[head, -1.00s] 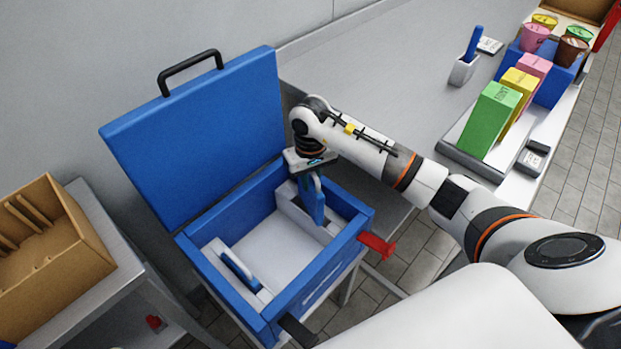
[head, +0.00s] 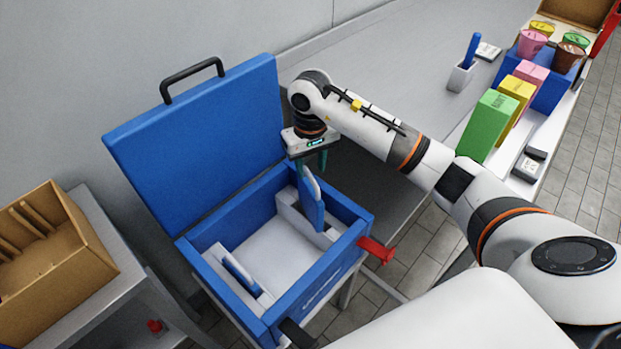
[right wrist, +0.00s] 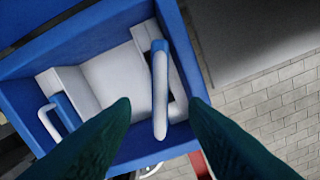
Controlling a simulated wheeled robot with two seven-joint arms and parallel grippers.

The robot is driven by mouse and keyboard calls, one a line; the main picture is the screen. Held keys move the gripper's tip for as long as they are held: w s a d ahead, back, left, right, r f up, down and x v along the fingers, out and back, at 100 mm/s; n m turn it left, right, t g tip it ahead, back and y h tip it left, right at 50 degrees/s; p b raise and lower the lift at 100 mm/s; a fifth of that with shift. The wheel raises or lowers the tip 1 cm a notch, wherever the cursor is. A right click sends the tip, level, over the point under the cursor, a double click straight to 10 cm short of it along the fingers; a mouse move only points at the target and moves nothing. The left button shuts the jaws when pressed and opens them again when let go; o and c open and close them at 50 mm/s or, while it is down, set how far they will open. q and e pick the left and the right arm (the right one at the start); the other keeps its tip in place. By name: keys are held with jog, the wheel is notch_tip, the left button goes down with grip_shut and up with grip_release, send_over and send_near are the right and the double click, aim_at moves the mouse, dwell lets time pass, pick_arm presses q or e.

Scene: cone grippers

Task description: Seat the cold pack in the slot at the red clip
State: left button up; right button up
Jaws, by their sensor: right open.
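The blue cold pack (head: 312,203) with a pale edge stands on end in the white holder (head: 292,212) on the cooler's right side, near the red clip (head: 376,250). It rises well above the holder; its lower end is hidden, so I cannot tell how deep it sits. In the right wrist view the pack (right wrist: 160,88) looks slightly askew to the holder. My right gripper (head: 312,170) is open just above the pack, its fingers (right wrist: 160,102) to either side of it, apart from it. My left gripper is not in view.
The blue cooler (head: 208,268) has its lid (head: 200,140) raised behind. A second pack (head: 240,272) sits low in the left holder. A black clip (head: 298,333) is at the front. A cardboard box (head: 55,265) stands left; colored cartons (head: 487,125) stand right.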

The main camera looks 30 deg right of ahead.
notch_tip(320, 180, up, 6)
dwell(0.6)
